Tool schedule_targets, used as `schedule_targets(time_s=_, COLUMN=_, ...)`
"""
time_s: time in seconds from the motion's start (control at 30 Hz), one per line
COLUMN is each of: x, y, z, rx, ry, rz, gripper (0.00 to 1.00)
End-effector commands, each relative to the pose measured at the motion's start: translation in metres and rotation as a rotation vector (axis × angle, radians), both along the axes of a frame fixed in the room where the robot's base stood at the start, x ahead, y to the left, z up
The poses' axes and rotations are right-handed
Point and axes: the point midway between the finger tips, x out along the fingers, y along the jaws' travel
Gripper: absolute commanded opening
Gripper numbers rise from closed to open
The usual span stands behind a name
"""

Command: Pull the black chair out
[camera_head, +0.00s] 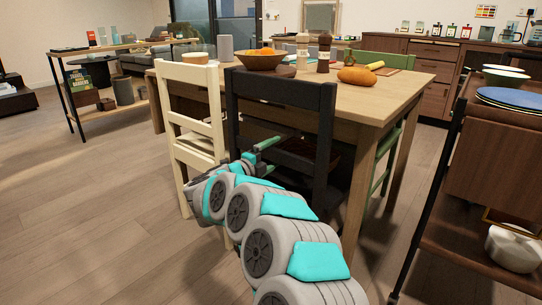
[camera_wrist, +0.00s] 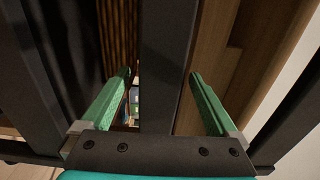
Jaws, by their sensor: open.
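The black chair (camera_head: 326,125) stands at the near side of the wooden table (camera_head: 400,88), its back toward me and its seat partly under the tabletop. My gripper (camera_head: 259,150) is low behind the chair's back, toward its left side. In the wrist view, my gripper (camera_wrist: 160,76) is open, its two green fingers spread on either side of a dark upright bar (camera_wrist: 157,100) that looks like part of the chair. Gaps show between the bar and both fingers. My arm hides the chair's lower left part.
A cream chair (camera_head: 196,72) stands close on the left of the black chair. A green chair (camera_head: 394,151) is at the table's right side. A dark wooden cart (camera_head: 497,165) with bowls and plates stands at the right. Open wooden floor (camera_head: 90,220) lies at the left.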

Motion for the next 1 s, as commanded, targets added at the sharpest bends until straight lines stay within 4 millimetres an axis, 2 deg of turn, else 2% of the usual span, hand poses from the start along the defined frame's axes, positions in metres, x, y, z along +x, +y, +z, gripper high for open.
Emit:
schedule_targets(time_s=0.07, x=-0.0001, y=0.0001, z=0.0000, rx=0.000, ry=0.000, rz=0.000, gripper=0.92)
schedule_targets(time_s=0.87, x=-0.0003, y=0.0001, z=0.0001, rx=0.000, ry=0.000, rz=0.000, gripper=0.02)
schedule_targets(time_s=1.0, x=-0.0003, y=0.0001, z=0.0003, rx=-0.001, ry=-0.001, rz=0.000, gripper=0.00)
